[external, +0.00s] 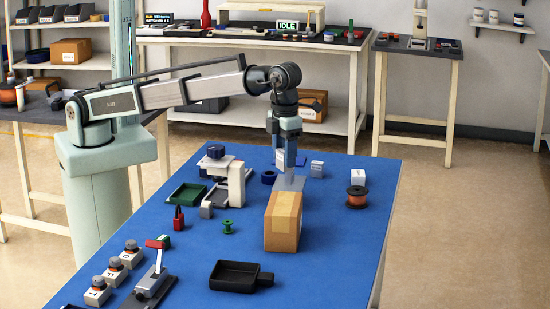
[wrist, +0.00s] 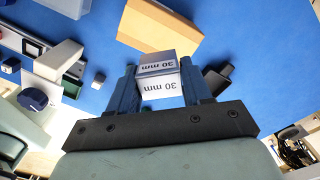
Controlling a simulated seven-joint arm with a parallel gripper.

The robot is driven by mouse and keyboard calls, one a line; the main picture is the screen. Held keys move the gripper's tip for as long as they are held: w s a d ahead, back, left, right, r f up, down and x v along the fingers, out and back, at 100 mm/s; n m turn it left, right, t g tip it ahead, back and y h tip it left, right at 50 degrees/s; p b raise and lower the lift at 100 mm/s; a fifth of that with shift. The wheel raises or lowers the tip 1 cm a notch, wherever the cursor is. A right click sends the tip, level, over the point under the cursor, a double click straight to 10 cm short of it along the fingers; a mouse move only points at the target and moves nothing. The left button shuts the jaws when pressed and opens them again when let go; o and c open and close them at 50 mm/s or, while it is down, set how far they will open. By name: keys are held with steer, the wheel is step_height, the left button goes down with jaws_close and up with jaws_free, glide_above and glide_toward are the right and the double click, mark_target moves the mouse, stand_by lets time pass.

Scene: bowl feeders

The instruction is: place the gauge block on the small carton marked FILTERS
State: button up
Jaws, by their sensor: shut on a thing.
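My gripper (external: 287,168) is over the blue table, just behind a brown carton (external: 283,222) in the external view. In the wrist view my gripper (wrist: 160,72) is shut on the gauge block (wrist: 158,88), a pale block printed "30 mm" on two faces, with a finger on each side. The brown carton also shows in the wrist view (wrist: 160,30), beyond the block. I see no FILTERS marking on its visible faces. In the external view a grey shape shows under the fingers, but I cannot tell whether it is the block.
A grey-white device (external: 228,180) and green tray (external: 187,194) are left. A black pan (external: 234,276) is in front. The table's right front is clear.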

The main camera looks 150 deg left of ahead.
steer(key=shift+f, duration=4.8)
steer(key=shift+f, duration=0.1)
steer(key=o, duration=1.2)
steer(key=shift+c, duration=0.2)
step_height(320, 180, up, 12)
steer(key=shift+r, duration=0.1)
